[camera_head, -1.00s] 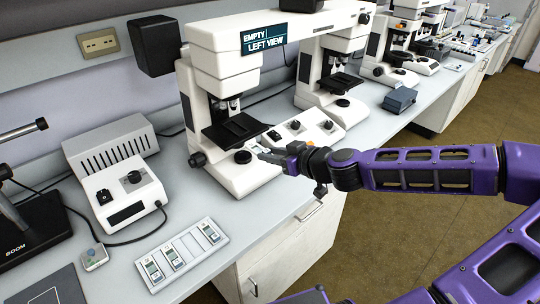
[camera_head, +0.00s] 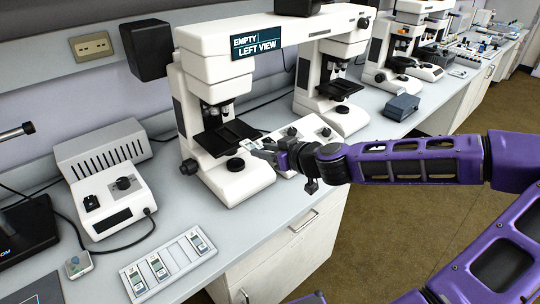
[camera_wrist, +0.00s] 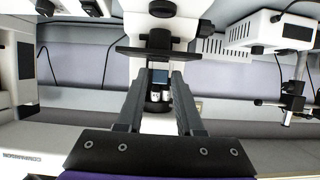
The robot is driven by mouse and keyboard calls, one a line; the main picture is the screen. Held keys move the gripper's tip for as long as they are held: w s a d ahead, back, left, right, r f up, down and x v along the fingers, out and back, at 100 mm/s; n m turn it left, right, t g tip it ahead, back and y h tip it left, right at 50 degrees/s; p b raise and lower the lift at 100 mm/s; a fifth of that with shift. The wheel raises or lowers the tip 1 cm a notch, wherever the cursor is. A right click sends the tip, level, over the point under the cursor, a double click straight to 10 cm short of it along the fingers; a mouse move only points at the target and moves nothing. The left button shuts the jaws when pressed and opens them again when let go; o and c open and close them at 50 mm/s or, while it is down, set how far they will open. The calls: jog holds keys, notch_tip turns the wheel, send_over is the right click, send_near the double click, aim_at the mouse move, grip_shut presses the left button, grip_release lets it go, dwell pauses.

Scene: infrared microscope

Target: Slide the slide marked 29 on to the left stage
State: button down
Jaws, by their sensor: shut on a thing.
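My gripper (camera_head: 259,148) is shut on a slide (camera_wrist: 159,77), held between its two fingertips. The mark on this slide is too small to read. In the head view the slide (camera_head: 254,142) shows as a small pale piece at the right edge of the left stage (camera_head: 214,141), a black plate under the objectives of the left microscope. The stage shows in the wrist view as a dark bar (camera_wrist: 135,52), and that view looks upside down. The slide is close to the stage edge; I cannot tell whether they touch.
The left microscope (camera_head: 190,100) shares a bridge with a right one (camera_head: 335,105); its sign reads "EMPTY" and "LEFT VIEW". A white slide rack (camera_head: 180,258) with several slides lies at the front. A grey-white control box (camera_head: 110,205) stands left. A focus knob (camera_head: 235,164) sits below the stage.

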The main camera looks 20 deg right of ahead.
aim_at(238, 136)
jog(key=shift+w+a+f+b, duration=0.15)
jog(key=shift+w+a, duration=0.6)
jog(key=shift+w, duration=1.1)
jog(key=shift+w+a+b, duration=0.15)
jog(key=shift+w+a, duration=0.6)
jog(key=shift+w, duration=1.05)
jog(key=shift+w+a+f+b, duration=0.15)
jog(key=shift+w+a, duration=0.6)
jog(key=shift+w, duration=1.25)
jog(key=shift+f+b, duration=0.3)
jog(key=shift+b, duration=0.1)
jog(key=shift+f+b, duration=0.2)
jog(key=shift+b, duration=0.15)
jog(key=shift+c, duration=0.3)
grip_release()
jog(key=shift+s+f+p+v, duration=0.1)
jog(key=shift+f+p+v, duration=0.2)
jog(key=shift+v, duration=1.25)
jog(key=shift+s+f+p+v, duration=0.15)
jog(key=shift+p+v, duration=0.25)
jog(key=shift+v, duration=1.1)
jog(key=shift+s+f+p+v, duration=0.1)
jog(key=shift+f+p+v, duration=0.2)
jog(key=shift+v, duration=1.25)
jog(key=shift+w, duration=0.1)
